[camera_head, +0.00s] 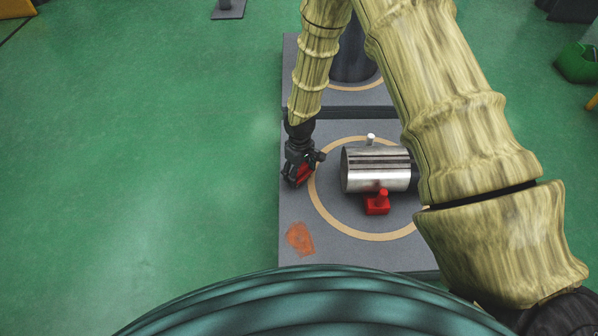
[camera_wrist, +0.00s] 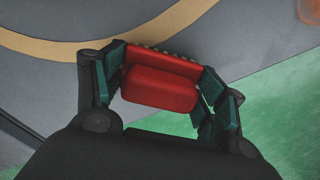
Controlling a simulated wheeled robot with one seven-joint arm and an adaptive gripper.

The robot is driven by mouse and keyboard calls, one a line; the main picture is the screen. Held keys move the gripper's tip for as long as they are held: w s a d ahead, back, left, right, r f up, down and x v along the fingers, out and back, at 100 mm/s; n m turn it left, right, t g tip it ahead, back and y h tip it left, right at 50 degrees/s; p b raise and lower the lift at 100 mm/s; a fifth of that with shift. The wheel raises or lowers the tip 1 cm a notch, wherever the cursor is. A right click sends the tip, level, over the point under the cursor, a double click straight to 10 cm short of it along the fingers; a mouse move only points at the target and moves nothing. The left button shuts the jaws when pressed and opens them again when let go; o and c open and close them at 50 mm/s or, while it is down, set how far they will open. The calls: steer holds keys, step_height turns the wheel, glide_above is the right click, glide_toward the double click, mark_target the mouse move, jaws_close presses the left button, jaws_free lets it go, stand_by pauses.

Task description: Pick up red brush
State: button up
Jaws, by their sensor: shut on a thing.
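The red brush (camera_wrist: 160,85) is between the fingers of my gripper (camera_wrist: 162,95) in the wrist view. It has a smooth red body and a row of small bristle-like bits along its far edge. My gripper is shut on it, with a green-padded finger at each side. In the head view, my gripper (camera_head: 301,172) is at the left edge of the grey platform, pointing down. Only a small part of the red brush (camera_head: 304,173) shows there between the dark fingers. I cannot tell whether the brush touches the platform.
A shiny metal cylinder (camera_head: 375,170) lies on the grey platform (camera_head: 340,257) inside a tan ring. A red block with a knob (camera_head: 377,204) is in front of it. An orange-brown patch (camera_head: 300,239) marks the platform's near left corner. The green floor (camera_head: 140,150) to the left is clear.

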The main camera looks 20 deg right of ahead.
steer(key=shift+r+p, duration=0.3)
steer(key=shift+r, duration=0.3)
step_height(320, 180, up, 2)
steer(key=shift+r+p, duration=0.1)
steer(key=shift+p, duration=0.75)
steer(key=s+p, duration=0.2)
steer(key=s, duration=0.3)
steer(key=s+d+p, duration=0.1)
steer(key=s+p, duration=0.1)
steer(key=s, duration=0.3)
steer(key=s+r+p, duration=0.1)
steer(key=s+p, duration=0.1)
steer(key=s, duration=0.4)
steer(key=shift+d+r, duration=0.1)
steer(key=shift+d, duration=0.05)
